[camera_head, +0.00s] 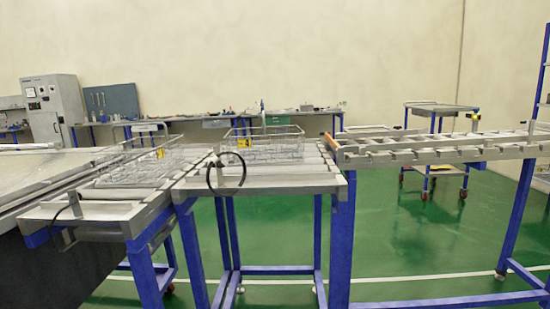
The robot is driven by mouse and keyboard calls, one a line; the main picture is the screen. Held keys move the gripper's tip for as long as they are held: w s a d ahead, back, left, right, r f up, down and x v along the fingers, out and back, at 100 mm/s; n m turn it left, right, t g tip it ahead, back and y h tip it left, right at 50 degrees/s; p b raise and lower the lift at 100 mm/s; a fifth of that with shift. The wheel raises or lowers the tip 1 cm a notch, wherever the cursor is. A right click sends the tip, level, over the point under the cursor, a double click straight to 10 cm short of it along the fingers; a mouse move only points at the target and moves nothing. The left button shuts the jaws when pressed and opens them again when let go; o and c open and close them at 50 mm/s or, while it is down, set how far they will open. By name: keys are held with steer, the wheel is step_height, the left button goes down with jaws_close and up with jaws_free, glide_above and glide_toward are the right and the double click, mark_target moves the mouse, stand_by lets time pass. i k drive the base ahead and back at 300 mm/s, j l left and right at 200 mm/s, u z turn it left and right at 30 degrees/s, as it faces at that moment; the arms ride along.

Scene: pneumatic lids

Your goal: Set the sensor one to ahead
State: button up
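No part of my gripper shows in this view. I cannot tell for sure which thing is sensor one. A small fitting (218,160) with a looped black cable (226,191) sits at the front of the middle roller table (290,184). A second dark cable (73,208) hangs at the front of the left roller table (95,212). Both are too small to read any marking or setting.
Wire baskets with yellow tags stand on the left (150,167) and middle (270,150) tables. A raised roller track (430,148) runs right. A wheeled cart (440,107), grey cabinet (52,108) and workbench (180,121) stand behind. Green floor (400,240) is open between blue legs.

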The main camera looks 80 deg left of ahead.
mark_target(215, 163)
steer(key=u, duration=2.5)
